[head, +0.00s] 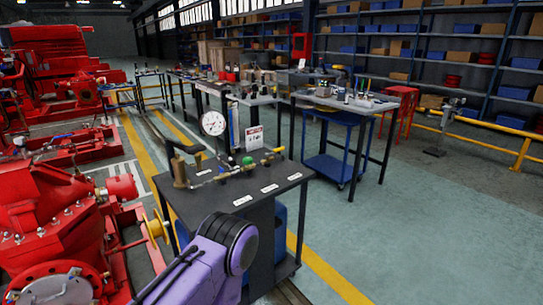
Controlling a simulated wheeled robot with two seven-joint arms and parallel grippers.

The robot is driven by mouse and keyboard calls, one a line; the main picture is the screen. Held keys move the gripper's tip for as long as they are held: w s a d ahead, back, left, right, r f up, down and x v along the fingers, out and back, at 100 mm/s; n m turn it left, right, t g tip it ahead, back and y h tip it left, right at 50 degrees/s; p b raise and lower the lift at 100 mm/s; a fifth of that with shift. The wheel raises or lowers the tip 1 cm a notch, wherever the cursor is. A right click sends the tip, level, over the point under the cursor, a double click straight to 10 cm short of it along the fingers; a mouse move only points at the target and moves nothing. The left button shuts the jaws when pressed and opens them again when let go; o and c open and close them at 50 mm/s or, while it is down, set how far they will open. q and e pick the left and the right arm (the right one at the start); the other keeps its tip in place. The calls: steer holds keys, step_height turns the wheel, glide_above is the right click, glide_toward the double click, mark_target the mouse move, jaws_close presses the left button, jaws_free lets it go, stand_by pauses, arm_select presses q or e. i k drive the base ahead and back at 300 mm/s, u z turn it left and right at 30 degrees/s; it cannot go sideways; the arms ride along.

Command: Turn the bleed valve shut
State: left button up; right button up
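A dark bench (225,212) stands in the middle of the head view with a small pipe rig on top. The rig has a round white dial gauge (213,123), a green knob (247,160) and a yellow handle (276,150) at its right end. Small brass fittings (222,170) sit along the pipe. I cannot tell which of these is the bleed valve, or how far it is turned. A purple link of my arm rises at the bottom centre, in front of the bench. Neither gripper shows.
Red engine machinery (45,225) fills the left side, close to the bench. A grey table (340,103) with parts and a blue cart (335,165) stand behind to the right. The green floor (440,220) at the right is clear. Shelves line the back.

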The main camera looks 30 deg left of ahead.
mark_target(247, 161)
steer(key=z, duration=0.25)
steer(key=i, duration=1.6)
steer(key=u, duration=0.85)
